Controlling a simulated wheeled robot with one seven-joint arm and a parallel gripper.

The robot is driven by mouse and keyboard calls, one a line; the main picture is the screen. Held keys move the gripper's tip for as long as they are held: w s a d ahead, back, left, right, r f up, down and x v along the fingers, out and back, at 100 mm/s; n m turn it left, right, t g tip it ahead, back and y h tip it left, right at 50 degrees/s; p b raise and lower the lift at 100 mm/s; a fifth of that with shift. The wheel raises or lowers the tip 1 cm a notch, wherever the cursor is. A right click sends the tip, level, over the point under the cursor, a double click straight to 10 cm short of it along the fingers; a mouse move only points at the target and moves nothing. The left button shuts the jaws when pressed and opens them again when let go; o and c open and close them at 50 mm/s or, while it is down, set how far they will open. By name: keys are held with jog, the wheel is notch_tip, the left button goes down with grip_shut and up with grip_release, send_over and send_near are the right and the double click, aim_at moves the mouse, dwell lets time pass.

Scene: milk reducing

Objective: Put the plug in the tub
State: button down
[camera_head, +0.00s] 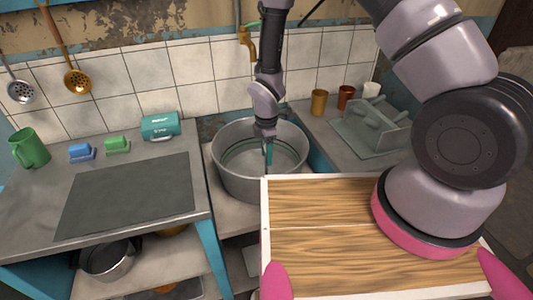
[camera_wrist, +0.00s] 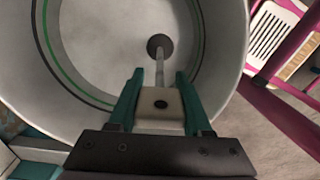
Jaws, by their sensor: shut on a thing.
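The tub (camera_head: 228,170) is a large round grey metal vessel between the two counters. In the wrist view, its pale interior and curved wall (camera_wrist: 225,60) with a green line fill most of the picture. My gripper (camera_head: 267,155) points down inside the tub's rim outline. In the wrist view, my gripper's teal fingers (camera_wrist: 153,88) are shut on the plug (camera_wrist: 158,103), by its pale block-shaped handle. A thin rod runs from the handle toward a dark round shape over the tub's floor. I cannot tell whether the plug touches the floor.
A wooden-topped surface with white edges (camera_head: 340,215) lies in front. The left counter (camera_head: 120,185) holds a green mug (camera_head: 30,148), blue and green blocks and a teal box (camera_head: 160,125). The right counter has a grey-green rack (camera_head: 372,130) and several cups. A tiled wall stands behind.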

dwell(0.3)
grip_release()
dwell(0.3)
jog(key=shift+r, duration=3.7)
